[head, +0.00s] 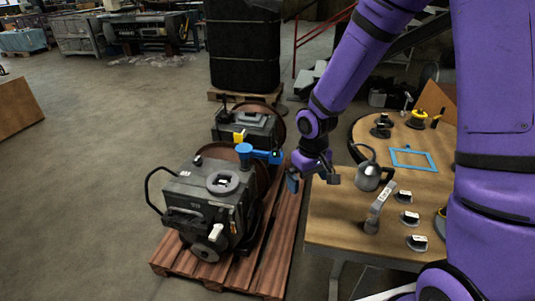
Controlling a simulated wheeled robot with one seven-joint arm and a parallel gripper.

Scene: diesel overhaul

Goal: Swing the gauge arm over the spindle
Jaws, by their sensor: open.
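A blue swing arm (262,155), which looks like the gauge arm, reaches right from a round blue head (244,150) at the back edge of the nearer grey machine (205,208). A raised grey ring with a dark centre (223,181) sits on top of that machine, in front of and left of the arm; it may be the spindle, but I cannot tell for sure. The blue arm points away from the ring and is not over it. My gripper (313,180) is open and empty, pointing down, to the right of the blue arm's end and apart from it.
The machine stands on a reddish wooden pallet (272,258) with a second machine (248,124) behind. On the right, a wooden bench (330,215) carries a grey upright handle (379,211), a domed metal lamp (368,178), small labelled parts and a blue frame (413,159). The floor at left is clear.

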